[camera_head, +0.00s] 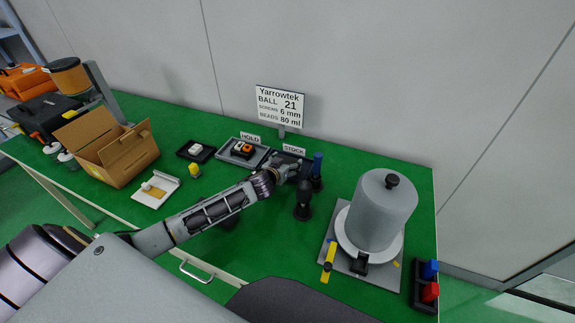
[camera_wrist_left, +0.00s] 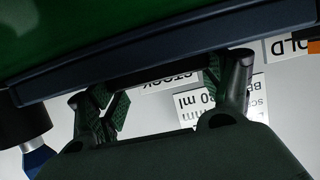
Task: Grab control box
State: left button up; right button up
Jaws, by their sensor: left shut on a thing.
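My left gripper (camera_head: 290,169) reaches over the dark STOCK tray (camera_head: 303,158) at the back middle of the green table. In the left wrist view its fingers (camera_wrist_left: 172,85) are closed around a dark thing (camera_wrist_left: 160,72) just behind a long dark navy edge (camera_wrist_left: 170,48). The gripper hides most of that thing in the head view, so I cannot tell whether it is the control box or part of the tray. A black base with blue and red caps (camera_head: 425,288) stands at the table's right edge. My right gripper is not in view.
A black post (camera_head: 303,202) and a blue-topped bottle (camera_head: 317,165) stand close right of the gripper. The HOLD tray (camera_head: 228,158) with an orange-and-black item (camera_head: 243,148) is at left. A grey cylinder (camera_head: 380,215) is right, an open carton (camera_head: 105,150) left.

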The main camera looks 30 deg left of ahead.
pick_arm(q)
jog(key=shift+r, duration=0.1)
notch_tip(320, 180, up, 8)
jog(key=shift+r+p, duration=0.25)
jog(key=shift+p, duration=0.15)
jog(key=shift+r, duration=0.7)
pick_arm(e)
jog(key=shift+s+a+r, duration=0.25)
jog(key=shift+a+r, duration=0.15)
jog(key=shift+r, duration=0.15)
